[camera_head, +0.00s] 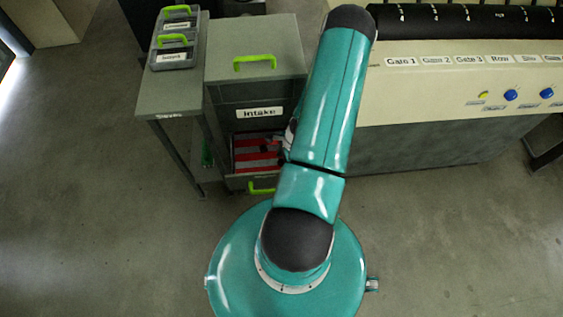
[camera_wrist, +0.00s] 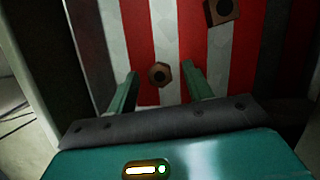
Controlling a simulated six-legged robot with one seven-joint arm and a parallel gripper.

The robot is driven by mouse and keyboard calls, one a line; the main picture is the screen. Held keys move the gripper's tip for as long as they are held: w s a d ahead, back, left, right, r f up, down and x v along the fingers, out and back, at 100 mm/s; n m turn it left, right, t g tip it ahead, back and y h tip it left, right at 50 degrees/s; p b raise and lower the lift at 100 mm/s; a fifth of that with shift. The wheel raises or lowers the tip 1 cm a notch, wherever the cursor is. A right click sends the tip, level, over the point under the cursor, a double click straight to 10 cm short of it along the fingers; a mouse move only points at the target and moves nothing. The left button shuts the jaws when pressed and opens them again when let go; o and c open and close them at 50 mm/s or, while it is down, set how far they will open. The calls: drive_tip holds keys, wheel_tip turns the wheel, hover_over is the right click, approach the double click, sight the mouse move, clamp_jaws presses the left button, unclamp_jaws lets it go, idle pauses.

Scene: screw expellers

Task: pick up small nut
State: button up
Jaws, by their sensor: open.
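In the wrist view a small brown hexagonal nut (camera_wrist: 159,76) with a hole lies on a red-and-white striped surface. My gripper (camera_wrist: 159,70) is open, with one green finger to the left of the nut and one to the right. Both fingers appear apart from it, and nothing is held. A larger brown nut (camera_wrist: 221,11) lies farther up and right, cut by the picture's top edge. In the head view the striped drawer (camera_head: 255,151) stands open under the Intake label; my arm covers its right part, and the nuts cannot be made out there.
Dark drawer walls rise left and right in the wrist view. In the head view a grey cabinet (camera_head: 256,45) stands above the drawer. A side table (camera_head: 172,83) holds bins with green handles. A beige machine (camera_head: 470,70) stands at right. Floor (camera_head: 90,200) is clear at left.

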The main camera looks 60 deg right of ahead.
drive_tip(key=c, duration=1.1)
